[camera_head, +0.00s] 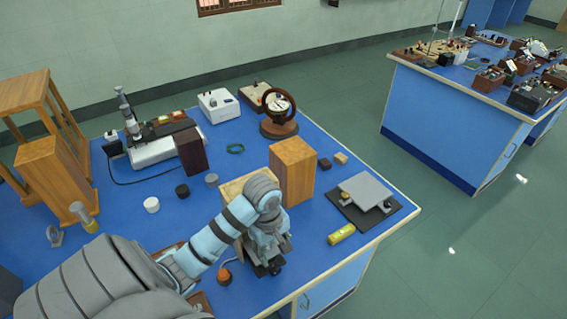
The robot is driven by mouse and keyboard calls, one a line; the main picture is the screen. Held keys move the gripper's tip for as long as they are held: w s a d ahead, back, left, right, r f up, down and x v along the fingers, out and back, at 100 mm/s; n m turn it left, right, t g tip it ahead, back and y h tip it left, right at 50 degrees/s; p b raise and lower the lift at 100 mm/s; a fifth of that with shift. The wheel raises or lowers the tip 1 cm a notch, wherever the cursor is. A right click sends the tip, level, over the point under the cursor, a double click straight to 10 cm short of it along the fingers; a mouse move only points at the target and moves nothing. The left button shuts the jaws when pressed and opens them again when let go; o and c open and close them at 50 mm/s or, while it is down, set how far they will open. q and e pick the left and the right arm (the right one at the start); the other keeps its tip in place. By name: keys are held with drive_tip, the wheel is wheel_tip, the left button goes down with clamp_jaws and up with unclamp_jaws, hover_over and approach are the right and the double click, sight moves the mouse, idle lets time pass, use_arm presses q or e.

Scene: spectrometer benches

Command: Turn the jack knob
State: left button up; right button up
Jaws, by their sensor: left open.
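A low jack (365,190) with a grey top plate on a black base stands near the right corner of the blue bench. A small knob (388,205) shows at its front right side, too small to make out well. My left arm reaches in from the lower left. My left gripper (268,268) points down, open, over the bench's front part, to the left of the jack and apart from it. Its fingers are dark and small in the picture. My right gripper is not in view.
A tall wooden block (293,172) stands between my left wrist and the jack's far side. An orange-topped piece (224,276) sits left of the gripper. The bench's front right edge (345,255) is close.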

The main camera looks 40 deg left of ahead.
use_arm(q)
hover_over(276, 270)
drive_tip(key=s, duration=0.1)
wheel_tip(276, 270, down, 6)
drive_tip(key=f, duration=0.2)
drive_tip(key=w+f, duration=0.1)
drive_tip(key=f, duration=0.2)
drive_tip(key=shift+w, duration=0.15)
drive_tip(key=shift+f, duration=0.6)
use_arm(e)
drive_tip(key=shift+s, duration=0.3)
use_arm(q)
drive_tip(key=shift+s, duration=0.2)
drive_tip(key=shift+w, duration=0.1)
drive_tip(key=c, duration=1.2)
drive_tip(key=shift+o, duration=0.2)
